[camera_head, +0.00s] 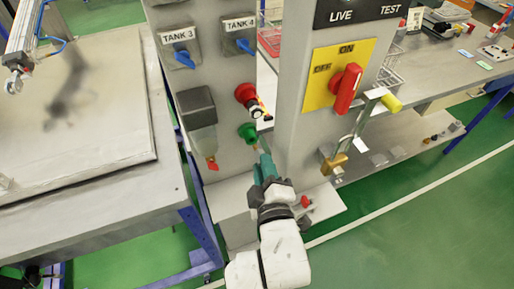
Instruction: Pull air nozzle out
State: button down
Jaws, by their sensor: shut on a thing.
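My gripper (265,163) is teal and reaches up to the front of the grey panel (222,85). It is shut on the air nozzle (257,147), of which only a small brownish part shows beyond the fingers. The nozzle lines up with a round green fitting (246,132) on the panel. Whether its tip is inside the fitting or just clear of it is too small to tell. Just above is a red round fitting (245,92) with a black and white piece (257,111) at its front.
A grey filter unit with a red tip (211,163) is left of the fittings. Blue TANK 3 (184,60) and TANK 4 (246,46) handles are above. A red switch (346,89) and a yellow-ended lever (390,102) stand right. A table (125,165) is left.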

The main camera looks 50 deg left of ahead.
jog(key=shift+r, duration=0.1)
jog(key=s+d+r+p, duration=0.2)
jog(key=d+r+p, duration=0.2)
jog(key=r+p, duration=0.3)
jog(key=shift+d+r, duration=0.15)
jog(key=shift+d, duration=0.2)
dwell(0.8)
dwell(0.4)
